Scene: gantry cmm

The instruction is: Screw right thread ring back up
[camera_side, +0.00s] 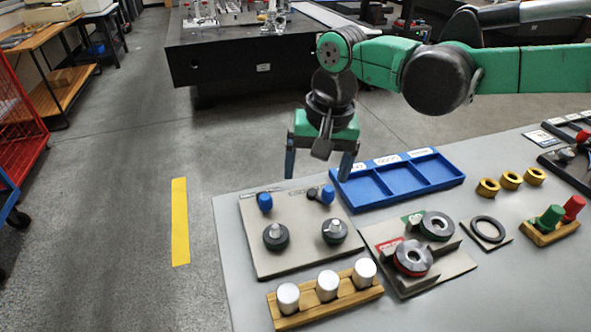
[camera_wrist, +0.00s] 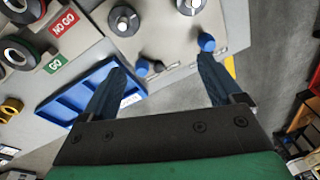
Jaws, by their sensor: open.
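A grey plate (camera_side: 300,258) bears two dark round rings around pale upright posts, the left ring (camera_side: 276,237) and the right ring (camera_side: 334,231). The right ring also shows in the wrist view (camera_wrist: 124,20). Behind them are a left blue knob (camera_side: 265,202) and a right blue knob (camera_side: 328,194) beside a small dark piece. My gripper (camera_side: 318,172) is open and empty above the plate's back edge, pointing down, apart from both rings. Ring threads are too small to see.
A stand with a red-marked NO GO ring (camera_side: 412,258) and a green-marked GO ring (camera_side: 437,226) lies right of the plate. A blue tray (camera_side: 400,180) is behind it. A wooden rack (camera_side: 310,306) with silver cylinders stands in front. Gold rings (camera_side: 510,180) lie right.

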